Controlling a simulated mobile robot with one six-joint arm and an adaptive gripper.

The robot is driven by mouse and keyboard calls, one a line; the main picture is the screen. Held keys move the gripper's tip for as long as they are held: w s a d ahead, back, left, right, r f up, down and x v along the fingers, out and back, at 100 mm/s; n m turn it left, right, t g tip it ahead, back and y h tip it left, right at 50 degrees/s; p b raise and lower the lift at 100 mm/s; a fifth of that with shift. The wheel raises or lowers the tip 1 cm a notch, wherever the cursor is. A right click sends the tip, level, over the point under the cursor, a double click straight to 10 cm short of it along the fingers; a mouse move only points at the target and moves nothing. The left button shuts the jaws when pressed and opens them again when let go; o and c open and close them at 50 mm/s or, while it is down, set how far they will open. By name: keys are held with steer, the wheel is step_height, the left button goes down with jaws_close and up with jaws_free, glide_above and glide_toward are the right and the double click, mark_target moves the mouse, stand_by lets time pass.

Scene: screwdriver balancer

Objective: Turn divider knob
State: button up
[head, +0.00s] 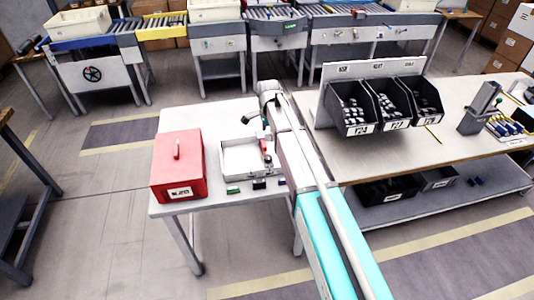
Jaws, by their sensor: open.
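No part is plainly marked as the divider knob. A black round handwheel (92,74) sits on the front panel of the blue-railed conveyor at the far left; I cannot tell whether it is the knob. Small coloured fittings on the other conveyor fronts are too small to identify. My arm reaches up from the bottom centre, and its dark end, my gripper (254,121), is over the near table beside the white tray (230,171). The fingers look apart and empty, small and partly hidden by my arm. The gripper is well away from the handwheel.
A red box (178,166) stands left of the tray, with small green and dark blocks at the table's front edge. Black bins (353,107) stand on the workbench (370,167) at right. Open floor lies between the tables and the conveyors.

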mark_target(268, 157)
steer(key=shift+f, duration=0.1)
stand_by(0.4)
step_height(268, 157, down, 14)
steer(key=b, duration=1.4)
steer(key=shift+r, duration=0.2)
steer(key=c, duration=1.1)
steer(key=shift+a, duration=0.3)
steer(key=shift+c, duration=0.3)
steer(key=shift+d, duration=0.2)
